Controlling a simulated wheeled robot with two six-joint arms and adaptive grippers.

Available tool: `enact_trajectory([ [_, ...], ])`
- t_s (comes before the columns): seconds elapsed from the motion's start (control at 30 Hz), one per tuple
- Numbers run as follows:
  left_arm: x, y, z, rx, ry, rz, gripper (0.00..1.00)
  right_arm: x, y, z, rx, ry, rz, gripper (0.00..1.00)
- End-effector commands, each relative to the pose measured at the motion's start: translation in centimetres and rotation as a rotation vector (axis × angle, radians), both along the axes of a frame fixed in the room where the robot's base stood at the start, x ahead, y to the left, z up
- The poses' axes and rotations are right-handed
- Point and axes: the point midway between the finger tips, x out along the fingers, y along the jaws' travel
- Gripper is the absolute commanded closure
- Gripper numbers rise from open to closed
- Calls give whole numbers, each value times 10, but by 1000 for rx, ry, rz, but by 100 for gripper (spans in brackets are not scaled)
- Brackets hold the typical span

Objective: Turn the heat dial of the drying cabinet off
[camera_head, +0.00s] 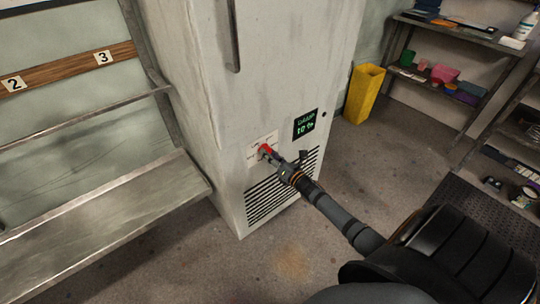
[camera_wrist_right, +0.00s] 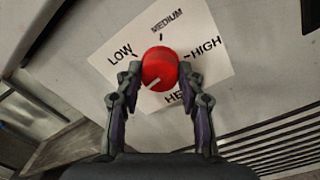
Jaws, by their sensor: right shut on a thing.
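The drying cabinet (camera_head: 196,80) is a tall, worn white unit in the middle of the head view. Its heat dial (camera_wrist_right: 160,66) is a round red knob on a white label plate (camera_wrist_right: 206,55). The plate reads LOW, MEDIUM and HIGH, with a partly covered word below. A white mark on the dial points to the lower left in the wrist view, below LOW. Any label there is hidden by a finger. My right gripper (camera_head: 270,153) is shut on the dial, one finger on each side. My left gripper is not in view.
A lit green display (camera_head: 305,124) sits right of the dial, above a vent grille (camera_head: 262,200). A metal bench (camera_head: 110,215) stands left of the cabinet. A yellow bin (camera_head: 364,93) and loaded shelves (camera_head: 455,85) are at the right. The floor before the cabinet is clear.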

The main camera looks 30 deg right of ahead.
Motion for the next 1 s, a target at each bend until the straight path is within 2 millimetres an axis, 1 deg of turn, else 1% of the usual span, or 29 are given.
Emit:
enact_trajectory([
  [0.3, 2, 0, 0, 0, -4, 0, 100, -1, 0, -2, -100, -5, -1, 93],
  [0.8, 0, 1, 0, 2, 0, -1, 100, -1, 0, -2, -117, -6, -1, 93],
  [0.83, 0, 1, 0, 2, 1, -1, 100, -1, 0, -2, -117, -6, -1, 59],
  [0.97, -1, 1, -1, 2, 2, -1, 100, -1, 0, -1, -116, -6, 0, 41],
  [1.0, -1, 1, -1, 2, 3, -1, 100, 0, 0, -1, -116, -7, 0, 39],
])
